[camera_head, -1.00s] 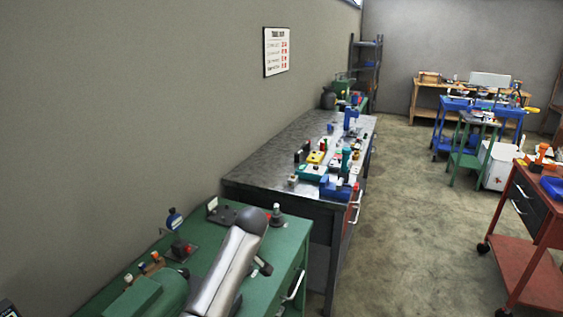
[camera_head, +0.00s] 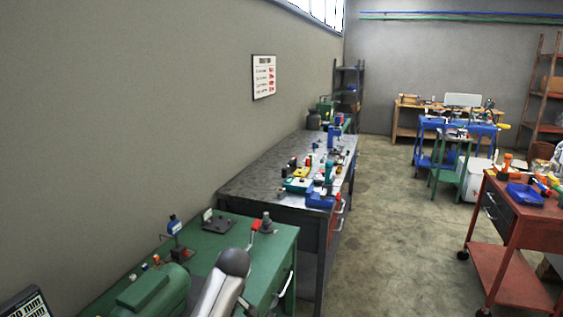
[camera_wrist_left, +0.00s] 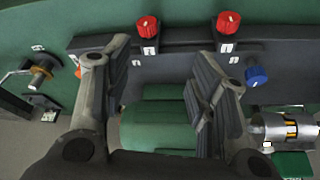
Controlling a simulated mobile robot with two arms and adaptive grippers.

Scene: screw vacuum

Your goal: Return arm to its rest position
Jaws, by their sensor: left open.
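My left arm (camera_head: 222,285) comes in at the bottom of the head view, over the green bench. Its gripper does not show clearly there. In the left wrist view my left gripper (camera_wrist_left: 160,85) is open, with its two dark fingers apart and nothing between them. Beneath and beyond the fingers is a green machine housing (camera_wrist_left: 158,130). Two red knobs (camera_wrist_left: 228,22) sit on a dark bar past the fingertips. A blue knob (camera_wrist_left: 256,76) is right of the right finger. My right gripper is not in view.
The green bench (camera_head: 215,240) carries a green machine (camera_head: 150,292) and small fixtures. A dark metal workbench (camera_head: 262,180) with several tools stands beyond it. A red cart (camera_head: 508,215) is at the right. The concrete floor (camera_head: 390,225) between is clear.

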